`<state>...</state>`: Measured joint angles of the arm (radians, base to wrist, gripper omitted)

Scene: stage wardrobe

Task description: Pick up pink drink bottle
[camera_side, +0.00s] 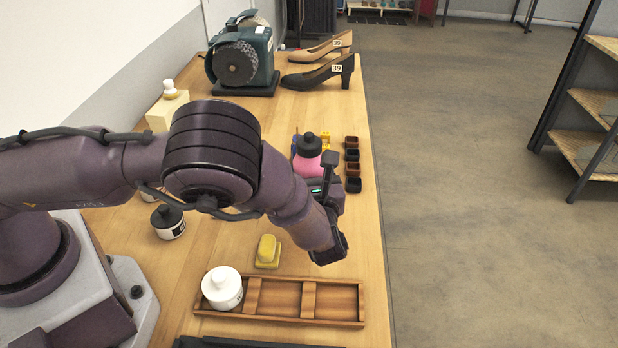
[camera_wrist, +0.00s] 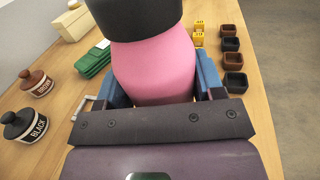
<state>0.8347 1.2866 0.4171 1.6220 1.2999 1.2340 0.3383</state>
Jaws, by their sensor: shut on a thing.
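The pink drink bottle (camera_side: 307,163) with its black cap stands upright at my gripper, beyond my arm in the side view. In the wrist view the pink bottle (camera_wrist: 154,68) fills the middle, between the two blue fingers of my gripper (camera_wrist: 157,90). The fingers are shut on its body, one on each side. Its lower part is hidden by my gripper, so I cannot tell whether its base touches the table.
A wooden tray (camera_side: 254,313) with a white jar (camera_side: 222,288) lies at the front, near a yellow sponge (camera_side: 267,250). Small brown and black cups (camera_side: 353,170) stand right of the bottle. Shoes (camera_side: 318,75) and a grinder (camera_side: 240,58) are at the back. Labelled jars (camera_wrist: 25,124) stand left.

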